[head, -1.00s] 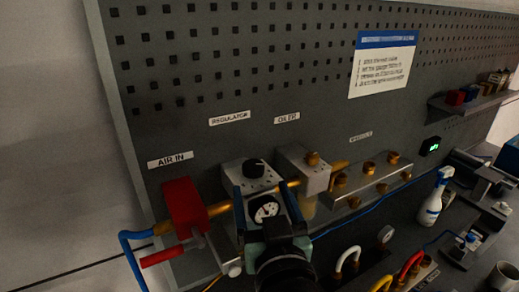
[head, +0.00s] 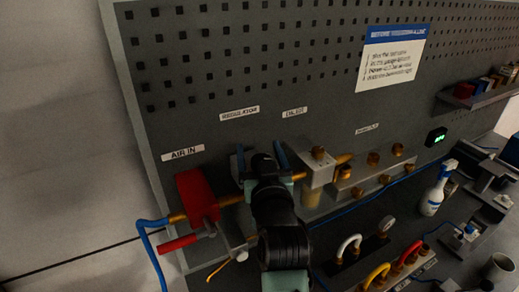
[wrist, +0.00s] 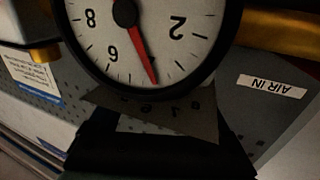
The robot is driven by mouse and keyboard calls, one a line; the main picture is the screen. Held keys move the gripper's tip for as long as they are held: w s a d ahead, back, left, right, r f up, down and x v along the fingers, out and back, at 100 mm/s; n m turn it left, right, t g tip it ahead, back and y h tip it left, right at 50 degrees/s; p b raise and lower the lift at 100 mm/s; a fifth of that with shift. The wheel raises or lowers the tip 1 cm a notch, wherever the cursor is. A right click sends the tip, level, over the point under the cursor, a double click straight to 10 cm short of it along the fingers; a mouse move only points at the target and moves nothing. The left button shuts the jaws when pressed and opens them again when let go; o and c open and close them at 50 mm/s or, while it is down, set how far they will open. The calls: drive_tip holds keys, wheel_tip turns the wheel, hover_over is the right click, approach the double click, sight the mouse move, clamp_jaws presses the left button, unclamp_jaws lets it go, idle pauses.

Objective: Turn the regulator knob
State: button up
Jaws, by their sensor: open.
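The regulator under the REGULATOR label (head: 240,113) is mostly hidden behind my arm in the head view, and its black knob cannot be seen there. My gripper (head: 261,156) is open at the regulator's top, with one blue finger on the left and one on the right. Contact with the knob cannot be told. In the wrist view the round pressure gauge (wrist: 180,45) fills the top, upside down and close. Its red needle points between the 6 and the 2. A grey plate with printed marks (wrist: 195,120) shows below it; the knob is not identifiable.
A red valve block (head: 197,196) with a red lever stands left of the regulator on the brass pipe. The oiler block (head: 318,168) is close on the right, before the manifold (head: 360,188). The pegboard panel (head: 250,60) rises behind. A spray bottle (head: 437,188) stands farther right.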

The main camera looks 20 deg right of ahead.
clamp_jaws()
idle(0.3)
